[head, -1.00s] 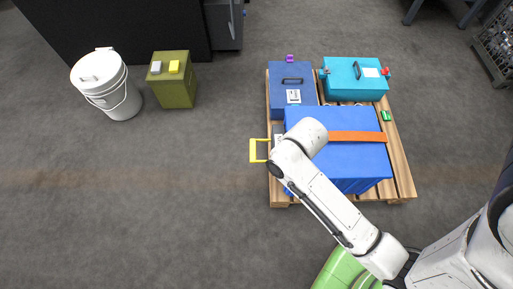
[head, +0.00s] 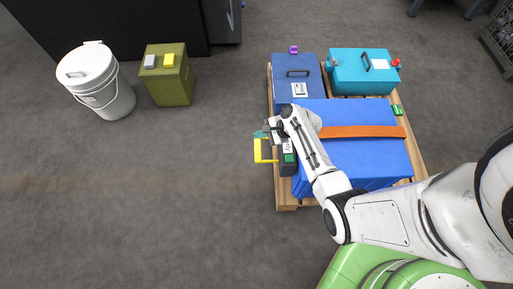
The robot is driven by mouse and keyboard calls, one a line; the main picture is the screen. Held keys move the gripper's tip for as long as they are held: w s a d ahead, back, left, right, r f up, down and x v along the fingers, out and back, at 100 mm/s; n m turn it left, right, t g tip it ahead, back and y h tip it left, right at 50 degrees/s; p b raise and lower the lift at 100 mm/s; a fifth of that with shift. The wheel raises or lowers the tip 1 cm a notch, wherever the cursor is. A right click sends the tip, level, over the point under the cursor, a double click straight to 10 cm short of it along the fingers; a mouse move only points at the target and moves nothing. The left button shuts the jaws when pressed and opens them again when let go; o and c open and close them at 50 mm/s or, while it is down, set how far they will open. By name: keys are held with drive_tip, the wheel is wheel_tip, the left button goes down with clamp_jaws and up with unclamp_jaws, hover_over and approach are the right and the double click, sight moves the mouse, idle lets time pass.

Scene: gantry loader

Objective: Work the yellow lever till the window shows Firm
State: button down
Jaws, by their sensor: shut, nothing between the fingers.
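The yellow lever (head: 257,152), a U-shaped handle, sticks out left from a dark housing (head: 285,169) at the left side of the large blue box. The housing bears a white label (head: 288,146) and a green patch (head: 289,158). The lettering is too small to read, and I cannot tell which part is the window. My gripper (head: 261,134) is shut and empty at the lever's far edge, pointing left. I cannot tell whether it touches the lever. My wrist hides the far end of the housing.
The large blue box (head: 345,158) with an orange strap (head: 361,131) lies on a wooden pallet (head: 285,199). A smaller blue case (head: 283,91) and a teal case (head: 355,86) stand behind. A white bucket (head: 107,103) and an olive box (head: 174,89) stand left. Floor left of the lever is clear.

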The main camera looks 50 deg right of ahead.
sight(260, 149)
drive_tip(key=shift+f, duration=0.1)
idle(0.3)
wheel_tip(260, 149, down, 8)
drive_tip(key=b, duration=0.8)
drive_tip(key=shift+f, duration=0.25)
drive_tip(key=shift+f, duration=0.15)
idle(1.4)
drive_tip(key=shift+f+b, duration=0.25)
drive_tip(key=shift+b, duration=0.15)
